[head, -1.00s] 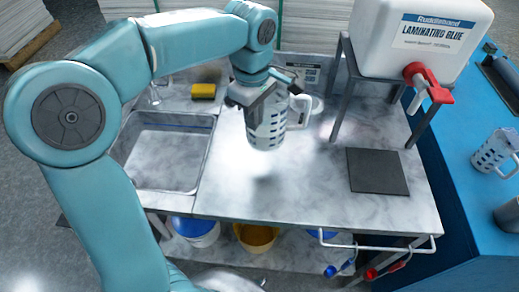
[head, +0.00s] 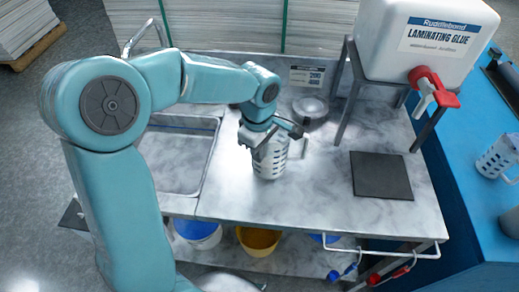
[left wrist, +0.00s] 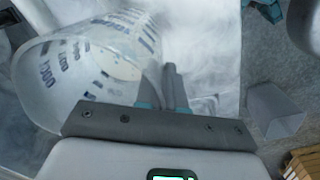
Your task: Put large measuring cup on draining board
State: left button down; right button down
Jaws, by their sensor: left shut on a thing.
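The large measuring cup (head: 271,163) is clear with blue markings and a handle on its right side. My left gripper (head: 268,135) is shut on it near its upper rim. The cup is about upright over the pale marbled draining board (head: 235,192), right of the sink; I cannot tell whether its base touches the board. In the left wrist view the cup (left wrist: 75,70) fills the upper left, its printed scale showing, beside the gripper fingers (left wrist: 172,88). My right gripper is not in view.
The sink (head: 175,165) lies left, partly behind my arm. A glue container (head: 425,40) stands on a metal stand at right, with a dark square mat (head: 380,175) in front. A second measuring cup (head: 499,157) is on the blue bench. A round metal object (head: 310,110) lies behind the held cup.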

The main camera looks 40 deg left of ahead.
pick_arm(q)
jog(key=shift+f, duration=0.2)
jog(key=c, duration=1.3)
grip_release()
jog(key=shift+o, duration=0.2)
notch_tip(320, 180, up, 12)
jog(key=shift+s+r+p, duration=0.15)
jog(key=shift+r+p, duration=0.1)
jog(key=shift+p, duration=0.1)
